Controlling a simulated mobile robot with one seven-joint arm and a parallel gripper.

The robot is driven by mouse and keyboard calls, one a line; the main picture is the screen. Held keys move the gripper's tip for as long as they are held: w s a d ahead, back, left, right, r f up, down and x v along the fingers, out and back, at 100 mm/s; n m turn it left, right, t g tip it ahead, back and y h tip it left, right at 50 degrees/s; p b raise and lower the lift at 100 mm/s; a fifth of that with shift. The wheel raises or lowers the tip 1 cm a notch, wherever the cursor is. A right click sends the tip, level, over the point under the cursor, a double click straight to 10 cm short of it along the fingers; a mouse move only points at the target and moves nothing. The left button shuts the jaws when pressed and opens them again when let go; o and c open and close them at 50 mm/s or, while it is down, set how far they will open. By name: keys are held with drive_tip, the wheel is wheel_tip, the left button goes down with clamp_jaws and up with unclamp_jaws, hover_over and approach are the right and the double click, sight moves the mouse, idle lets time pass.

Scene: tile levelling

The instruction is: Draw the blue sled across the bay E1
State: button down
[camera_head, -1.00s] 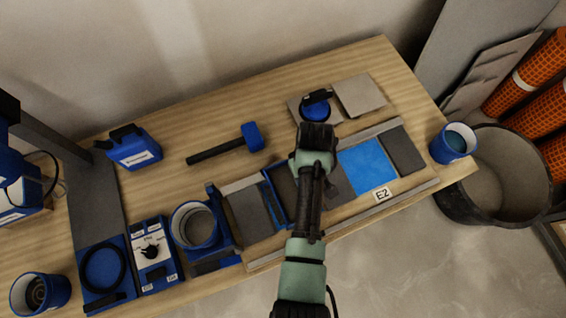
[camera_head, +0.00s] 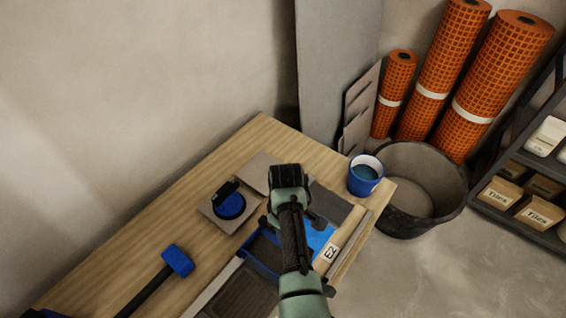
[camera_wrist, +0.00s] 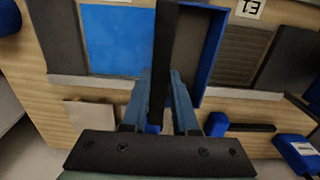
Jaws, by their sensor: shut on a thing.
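The blue sled (camera_head: 262,252) is a blue-edged frame with a dark inside, between bay E1 and the bright blue square (camera_head: 318,237) of bay E2. It also shows in the wrist view (camera_wrist: 213,68). Bay E1 (camera_wrist: 240,55) has a dark, ridged surface beside the sled, with its E1 label (camera_wrist: 248,8) upside down. In the head view, only part of this ridged surface (camera_head: 240,294) shows. My gripper (camera_wrist: 165,88) is shut around the sled's black bar (camera_wrist: 166,40). My arm hides the fingers and part of the sled in the head view.
A suction cup (camera_head: 230,205) on a tile stands behind the sled. A blue mallet (camera_head: 177,260) lies at left. A blue cup (camera_head: 366,176) stands at the bench's right end, near a black tub (camera_head: 410,215) on the floor. Orange mesh rolls (camera_head: 440,70) lean behind.

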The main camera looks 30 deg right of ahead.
drive_tip(key=c, duration=0.7)
unclamp_jaws()
drive_tip(key=shift+r, duration=0.1)
wheel_tip(320, 180, up, 13)
drive_tip(key=shift+f+p, duration=0.1)
drive_tip(key=shift+p, duration=0.3)
drive_tip(key=shift+w, duration=0.1)
